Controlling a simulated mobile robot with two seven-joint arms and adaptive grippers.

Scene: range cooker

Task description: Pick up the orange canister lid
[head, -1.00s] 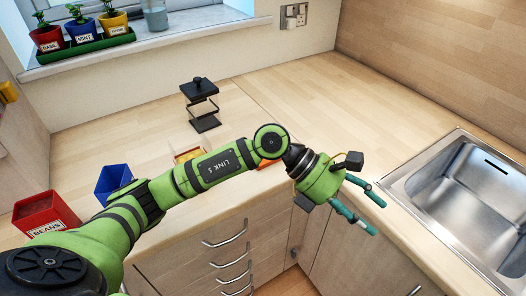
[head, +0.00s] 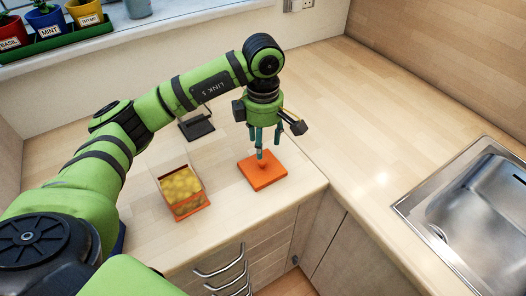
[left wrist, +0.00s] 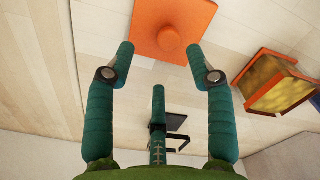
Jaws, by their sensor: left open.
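The orange canister lid (head: 269,176) is a flat square with a round knob, lying on the wooden counter near its front edge. It also shows at the top of the left wrist view (left wrist: 185,14), knob facing me. My left gripper (head: 264,145) points down just above the lid, its teal fingers apart and empty. In the left wrist view my left gripper (left wrist: 160,54) has its fingers spread, with the knob a little beyond the gap between the two upper fingertips. One fingertip partly covers the knob in the head view. My right gripper is not in view.
A clear canister with yellow contents and an orange base (head: 182,193) stands left of the lid. A black-framed item (head: 197,127) is behind, partly hidden by my arm. A sink (head: 475,215) is at right. The counter right of the lid is clear.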

